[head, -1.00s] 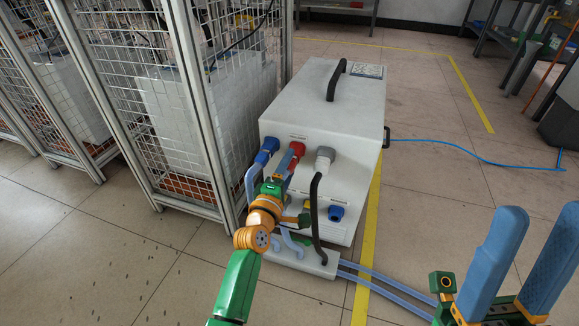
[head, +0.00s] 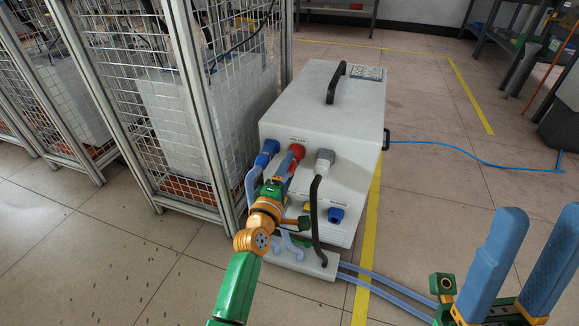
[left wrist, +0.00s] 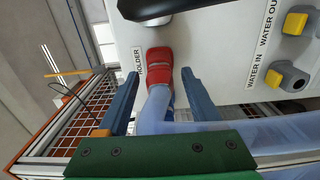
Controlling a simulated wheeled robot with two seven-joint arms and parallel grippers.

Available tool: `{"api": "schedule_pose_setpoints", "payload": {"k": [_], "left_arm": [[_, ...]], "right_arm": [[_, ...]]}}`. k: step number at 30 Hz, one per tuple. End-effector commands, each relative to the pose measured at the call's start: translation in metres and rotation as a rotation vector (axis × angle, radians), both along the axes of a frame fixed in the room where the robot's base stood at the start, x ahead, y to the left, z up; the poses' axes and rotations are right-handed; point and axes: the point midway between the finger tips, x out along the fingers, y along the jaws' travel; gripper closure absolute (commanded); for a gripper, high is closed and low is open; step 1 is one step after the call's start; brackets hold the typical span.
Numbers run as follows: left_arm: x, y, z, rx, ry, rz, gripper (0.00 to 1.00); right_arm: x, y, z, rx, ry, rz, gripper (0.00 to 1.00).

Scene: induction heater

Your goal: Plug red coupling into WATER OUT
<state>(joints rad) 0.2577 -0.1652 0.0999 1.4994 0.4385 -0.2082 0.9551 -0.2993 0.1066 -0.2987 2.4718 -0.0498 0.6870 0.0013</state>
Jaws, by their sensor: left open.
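The red coupling (head: 298,151) sits in the upper row on the front of the white heater unit, beside the HOLDER label, with a translucent blue hose running from it. In the left wrist view the red coupling (left wrist: 160,62) lies between the fingertips of my left gripper (left wrist: 161,76), which is open with a finger on each side and gaps to the coupling and hose. My left gripper (head: 287,163) partly hides the coupling in the head view. My right gripper (head: 545,212) is open and empty.
A blue coupling (head: 269,146) is left of the red one, and a grey connector (head: 325,157) with a black cable is right of it. A wire-mesh cage (head: 235,130) stands close on the left. Blue hoses (head: 385,284) cross the floor. Floor right of the heater is mostly clear.

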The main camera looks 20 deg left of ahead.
Motion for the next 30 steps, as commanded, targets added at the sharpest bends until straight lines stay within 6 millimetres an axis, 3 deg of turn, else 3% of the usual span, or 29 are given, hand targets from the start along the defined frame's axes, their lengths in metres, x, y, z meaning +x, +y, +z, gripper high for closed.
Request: {"api": "schedule_pose_setpoints", "payload": {"k": [16,21,24,30], "left_arm": [[0.0000,-0.0001,-0.0003,0.000,0.001,0.000,0.32],[0.0000,-0.0001,-0.0002,0.000,0.001,0.000,0.78],[0.0000,-0.0001,-0.0002,0.000,0.001,0.000,1.00],[0.0000,-0.0001,-0.0002,0.000,0.001,0.000,1.00]], "right_arm": [[-0.0001,-0.0001,0.0032,0.000,-0.001,-0.001,0.50],[-0.0001,-0.0001,0.0031,0.000,0.000,-0.001,0.50],[0.0000,0.0000,0.0030,0.000,0.000,-0.001,0.50],[0.0001,0.0000,0.0030,0.000,0.000,-0.001,0.50]]}}
